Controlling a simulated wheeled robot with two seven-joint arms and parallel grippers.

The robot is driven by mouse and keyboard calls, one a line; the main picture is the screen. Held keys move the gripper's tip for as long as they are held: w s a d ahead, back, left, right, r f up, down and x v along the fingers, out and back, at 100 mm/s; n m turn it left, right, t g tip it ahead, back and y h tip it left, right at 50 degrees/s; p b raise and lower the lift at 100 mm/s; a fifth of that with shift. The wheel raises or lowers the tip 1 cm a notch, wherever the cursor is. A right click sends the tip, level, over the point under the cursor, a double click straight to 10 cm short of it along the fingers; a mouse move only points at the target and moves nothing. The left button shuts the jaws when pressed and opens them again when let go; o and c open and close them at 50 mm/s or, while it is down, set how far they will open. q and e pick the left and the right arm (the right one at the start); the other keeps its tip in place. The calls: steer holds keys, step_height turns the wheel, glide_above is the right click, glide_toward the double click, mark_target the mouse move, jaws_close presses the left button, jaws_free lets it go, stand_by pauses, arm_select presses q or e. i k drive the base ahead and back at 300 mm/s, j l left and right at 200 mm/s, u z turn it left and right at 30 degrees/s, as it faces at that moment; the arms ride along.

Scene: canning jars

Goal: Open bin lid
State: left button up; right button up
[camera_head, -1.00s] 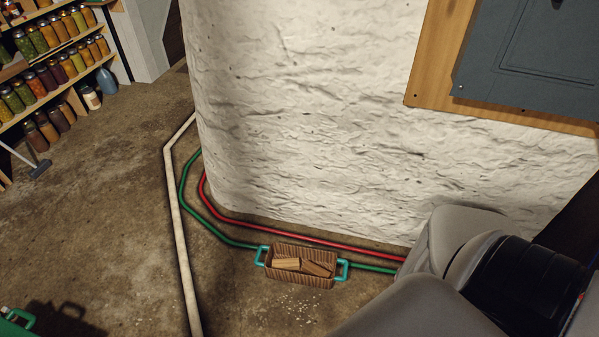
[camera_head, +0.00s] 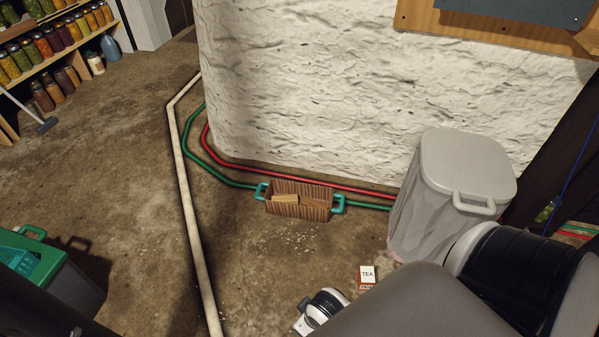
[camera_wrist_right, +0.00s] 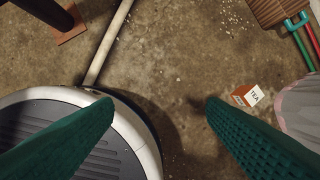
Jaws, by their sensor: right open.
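A grey bin (camera_head: 425,215) stands on the floor at the right in the head view, against the white wall. Its grey lid (camera_head: 468,165) is closed, with a loop handle (camera_head: 476,203) on the near side. My right arm covers part of the bin's lower right. The bin's side also shows at the right edge of the right wrist view (camera_wrist_right: 303,110). My right gripper (camera_wrist_right: 158,105) has its two green fingers wide apart with nothing between them. It is over the floor, to the left of the bin in the wrist view and apart from it. My left gripper is not in view.
A small TEA box (camera_head: 367,277) lies on the floor near the bin. A basket (camera_head: 300,212) with wooden pieces stands by red and green pipes along the wall. A green-topped container (camera_head: 35,262) is at the lower left. A white pipe (camera_head: 192,215) crosses the floor.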

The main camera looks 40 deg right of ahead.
mark_target(459, 165)
steer(key=z, duration=2.5)
